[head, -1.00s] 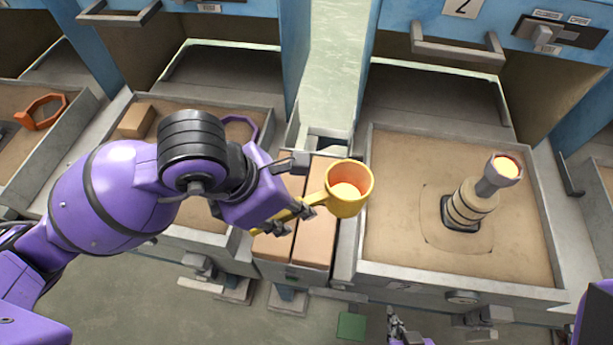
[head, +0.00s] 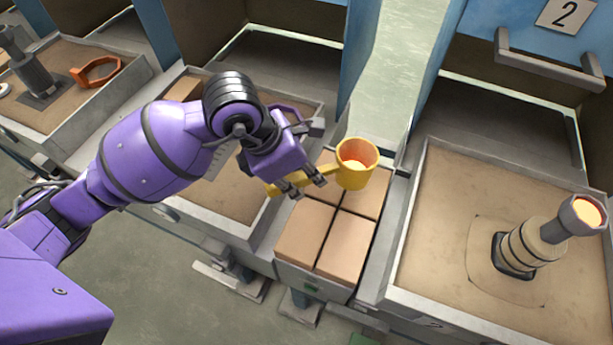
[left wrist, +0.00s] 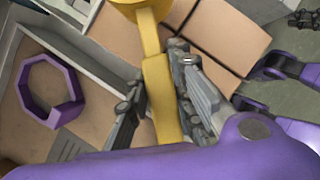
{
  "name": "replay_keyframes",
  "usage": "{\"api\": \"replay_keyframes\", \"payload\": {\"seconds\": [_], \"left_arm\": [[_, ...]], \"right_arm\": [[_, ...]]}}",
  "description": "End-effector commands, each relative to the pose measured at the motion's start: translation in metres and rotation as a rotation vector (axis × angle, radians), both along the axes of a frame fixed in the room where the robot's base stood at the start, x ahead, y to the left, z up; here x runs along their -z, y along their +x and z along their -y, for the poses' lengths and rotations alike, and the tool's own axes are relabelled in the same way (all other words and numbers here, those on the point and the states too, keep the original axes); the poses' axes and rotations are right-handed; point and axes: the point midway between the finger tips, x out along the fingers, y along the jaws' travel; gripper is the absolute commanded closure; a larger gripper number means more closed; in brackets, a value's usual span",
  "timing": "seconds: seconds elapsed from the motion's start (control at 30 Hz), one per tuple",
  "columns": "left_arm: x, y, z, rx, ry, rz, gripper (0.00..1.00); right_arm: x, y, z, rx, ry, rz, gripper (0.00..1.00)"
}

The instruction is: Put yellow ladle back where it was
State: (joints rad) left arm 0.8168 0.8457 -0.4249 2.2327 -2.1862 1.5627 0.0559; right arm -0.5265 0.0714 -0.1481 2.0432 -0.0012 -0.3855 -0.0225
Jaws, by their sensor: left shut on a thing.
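The yellow ladle (head: 355,165) is in my left gripper (head: 300,188), which is shut on its handle. Its cup is upright, with a pale orange inside, above the tan blocks between the two sand trays. In the left wrist view the yellow handle (left wrist: 157,85) runs between the two fingers (left wrist: 160,105), and the cup is cut off at the top edge. My right gripper is not in the head view. In the left wrist view, purple and dark parts at the right may be my other arm; its jaws cannot be made out.
Several tan blocks (head: 345,247) fill a holder between the trays. The right sand tray (head: 440,225) holds a tilted shell-like piece (head: 535,245) with a glowing orange cup end. A purple ring (left wrist: 50,92) lies in the left tray. An orange ring (head: 97,71) lies farther left.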

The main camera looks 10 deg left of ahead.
Motion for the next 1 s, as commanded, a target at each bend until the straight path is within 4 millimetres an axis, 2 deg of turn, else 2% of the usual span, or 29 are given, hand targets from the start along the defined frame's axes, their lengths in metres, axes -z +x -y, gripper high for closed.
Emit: {"api": "replay_keyframes", "payload": {"seconds": [0.23,0.43,0.67,0.7,0.8,1.0], "left_arm": [[0.013,0.01,-0.005,-0.001,-0.002,0.002,1.0],[0.042,0.011,-0.006,-0.001,-0.002,0.0,1.0],[0.044,0.012,-0.006,0.001,-0.001,0.004,1.0],[0.045,0.011,-0.006,0.001,0.002,0.001,0.74],[0.045,0.011,-0.006,0.001,0.0,0.0,0.6],[0.045,0.011,-0.006,0.001,0.001,0.001,0.6]], "right_arm": [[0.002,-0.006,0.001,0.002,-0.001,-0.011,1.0],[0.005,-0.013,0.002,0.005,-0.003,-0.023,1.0],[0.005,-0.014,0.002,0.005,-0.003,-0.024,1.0],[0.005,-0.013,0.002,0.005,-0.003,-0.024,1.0],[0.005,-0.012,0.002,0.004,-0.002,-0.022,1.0],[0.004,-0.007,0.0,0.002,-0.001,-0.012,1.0]]}}
